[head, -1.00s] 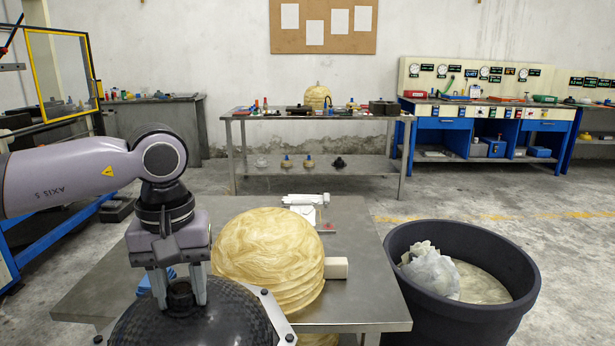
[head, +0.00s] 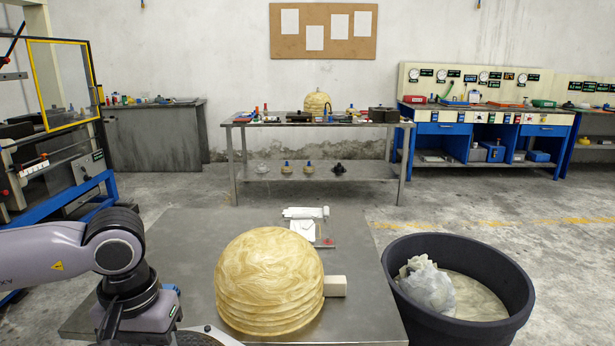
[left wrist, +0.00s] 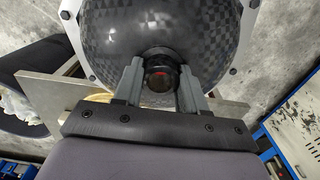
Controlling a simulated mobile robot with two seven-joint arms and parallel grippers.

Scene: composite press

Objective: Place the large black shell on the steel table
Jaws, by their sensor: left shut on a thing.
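The large black shell (left wrist: 205,35) has a checkered woven surface, a pale flange with bolts and a dark knob (left wrist: 162,75) on top. It fills the upper part of the left wrist view; in the head view only a sliver shows at the bottom edge. My left gripper (left wrist: 162,82) is shut on the shell's knob. In the head view my left wrist is at the lower left, by the near left edge of the steel table (head: 365,275), its fingers below the frame. My right gripper is not in view.
A tan ribbed dome (head: 268,280) stands on the steel table, with a pale block (head: 335,286) beside it and a white tool (head: 306,213) behind. A dark bin (head: 400,315) holding crumpled plastic stands right of the table.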

